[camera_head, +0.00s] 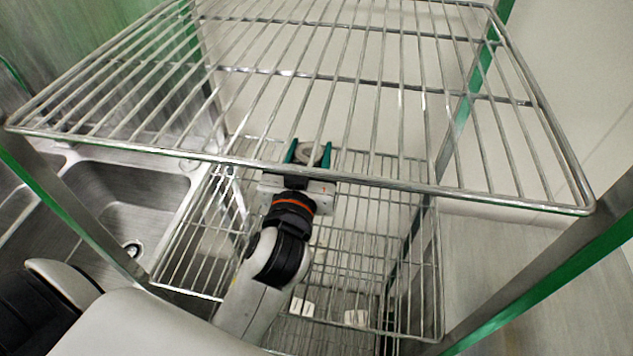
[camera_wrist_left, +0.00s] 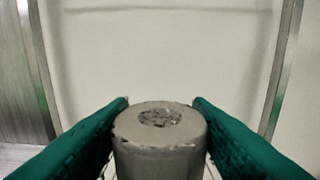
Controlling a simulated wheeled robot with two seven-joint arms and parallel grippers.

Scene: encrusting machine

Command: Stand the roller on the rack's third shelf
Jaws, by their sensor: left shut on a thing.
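My left gripper (camera_head: 308,153) has its green fingers on either side of the roller, between the rack's upper wire shelf and the wire shelf below it. The roller (camera_wrist_left: 160,140) is a grey cylinder with a worn round end, upright between the fingers in the left wrist view. In the head view, the roller (camera_head: 309,156) is partly hidden by the upper shelf's wires. The rack's upper shelf (camera_head: 340,184) spans the top of the head view. The lower shelf (camera_head: 365,255) lies beneath my arm. Whether the roller's base touches the lower shelf is hidden. My right gripper is not in view.
The rack's green-edged posts (camera_head: 555,290) stand on both sides of the opening. A steel sink (camera_head: 130,205) lies to the left. A pale wall is behind the rack. Small white tags (camera_head: 356,317) hang low on the rack, with more wire shelving below.

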